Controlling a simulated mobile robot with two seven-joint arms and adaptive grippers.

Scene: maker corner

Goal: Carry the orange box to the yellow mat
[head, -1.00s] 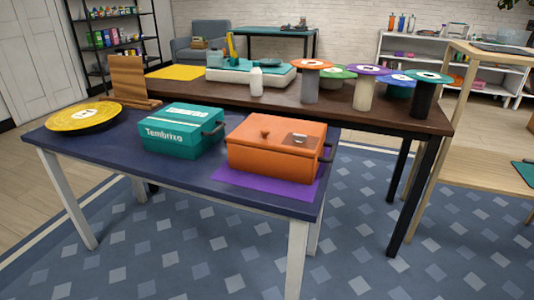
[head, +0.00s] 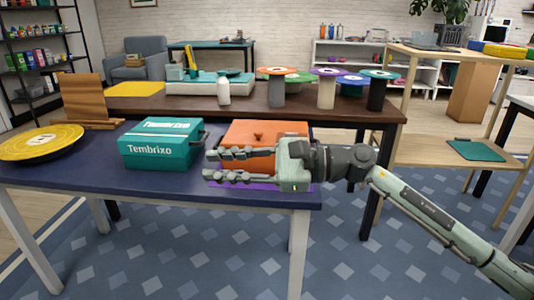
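The orange box (head: 262,130) sits on a purple mat (head: 246,186) at the right end of the near blue table. My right gripper (head: 211,165) is in front of the box in the head view and hides much of its front. Its two fingers point left and are apart, with nothing seen between them. I cannot tell whether it touches the box. The yellow mat (head: 139,89) lies flat and bare at the left of the brown table behind. My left gripper is not in view.
A teal Tembrixo box (head: 160,145) stands left of the orange box. A yellow disc (head: 40,144) and a wooden stand (head: 88,98) are further left. A white bottle (head: 223,91), a teal-topped machine (head: 200,87) and several spools (head: 327,90) occupy the brown table.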

